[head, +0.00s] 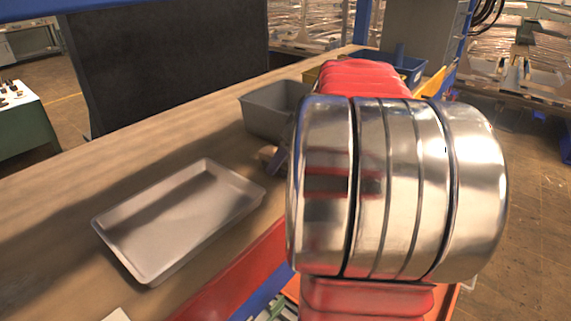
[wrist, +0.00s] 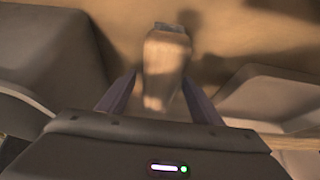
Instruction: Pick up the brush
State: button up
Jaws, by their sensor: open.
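The brush (wrist: 163,68) is in the middle of the wrist view, a pale brown block with a darker grey end at the top. My gripper (wrist: 160,80) is open, with one finger on each side of the brush and a visible gap on both sides. In the head view a small brown part, likely the brush (head: 267,153), shows beside a finger of my gripper (head: 281,157). My arm hides the rest of the gripper there.
A grey bin (head: 262,120) stands behind the gripper and shows at left in the wrist view (wrist: 50,50). A shallow metal tray (head: 180,222) lies on the wooden bench (head: 60,200) at left. A blue bin (head: 408,68) stands farther back.

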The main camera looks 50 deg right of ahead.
jog(key=shift+c, duration=0.6)
jog(key=c, duration=1.1)
